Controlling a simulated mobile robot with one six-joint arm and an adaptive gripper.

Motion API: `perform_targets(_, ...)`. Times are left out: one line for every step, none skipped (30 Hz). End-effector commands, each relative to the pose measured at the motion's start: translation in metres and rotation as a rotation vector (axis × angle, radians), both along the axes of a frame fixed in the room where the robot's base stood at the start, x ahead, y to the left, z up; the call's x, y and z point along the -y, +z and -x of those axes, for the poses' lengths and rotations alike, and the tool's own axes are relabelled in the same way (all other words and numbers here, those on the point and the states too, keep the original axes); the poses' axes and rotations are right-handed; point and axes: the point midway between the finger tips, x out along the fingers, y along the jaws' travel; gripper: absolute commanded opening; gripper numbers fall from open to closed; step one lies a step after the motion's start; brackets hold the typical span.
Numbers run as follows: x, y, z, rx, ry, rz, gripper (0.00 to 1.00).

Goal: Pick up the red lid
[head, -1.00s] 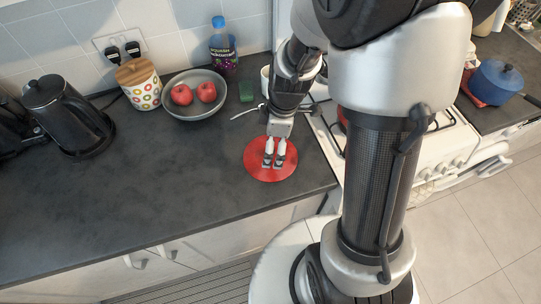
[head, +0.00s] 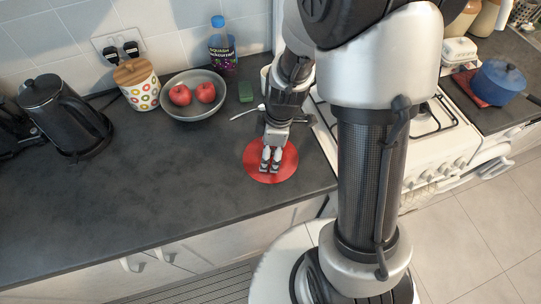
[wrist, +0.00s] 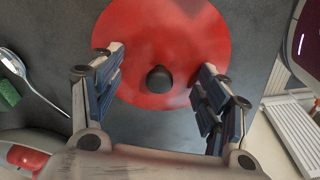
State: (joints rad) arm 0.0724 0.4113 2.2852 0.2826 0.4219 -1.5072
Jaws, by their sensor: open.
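The red lid (head: 287,163) is a flat round disc lying on the dark countertop near its front right corner. In the wrist view the lid (wrist: 190,35) has a black knob (wrist: 159,79) near its middle. My gripper (head: 270,170) is over the lid, pointing down. In the wrist view my gripper (wrist: 160,80) is open, with one finger on each side of the knob and nothing held. The knob is hidden behind the fingers in the head view. I cannot tell whether the fingertips touch the lid.
A metal spoon (wrist: 32,85) and a green sponge (head: 245,92) lie close behind the lid. A grey bowl with apples (head: 194,111), a patterned canister (head: 139,92) and a black kettle (head: 62,115) stand left. The white stove (head: 430,150) adjoins the right side. The counter's front left is clear.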

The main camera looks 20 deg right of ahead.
Motion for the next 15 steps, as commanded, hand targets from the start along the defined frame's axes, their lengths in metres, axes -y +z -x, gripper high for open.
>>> perform_targets(0.0,0.0001,0.0,0.0,0.0,0.0,0.62)
perform_targets(0.0,0.0001,0.0,0.0,0.0,0.0,0.6)
perform_targets(0.0,0.0001,0.0,0.0,0.0,0.0,0.57)
perform_targets(0.0,0.0,0.0,0.0,0.0,0.0,0.55)
perform_targets(0.0,0.0,-0.0001,0.0,0.0,0.0,0.53)
perform_targets(0.0,0.0,0.0,0.0,0.0,0.0,0.51)
perform_targets(0.0,-0.0001,0.0,0.0,0.0,0.0,0.49)
perform_targets(0.0,-0.0001,0.0001,0.0,0.0,0.0,0.47)
perform_targets(0.0,-0.0003,0.0001,0.0,0.0,0.0,0.44)
perform_targets(0.0,-0.0004,0.0002,0.0,0.0,0.0,0.42)
perform_targets(0.0001,-0.0005,0.0002,0.0,0.0,0.0,0.4)
perform_targets(0.0,-0.0006,0.0003,-0.001,0.0,0.0,0.37)
perform_targets(0.0,-0.0007,0.0003,-0.001,0.0,0.0,0.35)
perform_targets(0.0001,-0.0008,0.0004,-0.001,0.0,0.001,0.33)
perform_targets(0.0,-0.001,0.0003,-0.001,0.0,0.001,0.31)
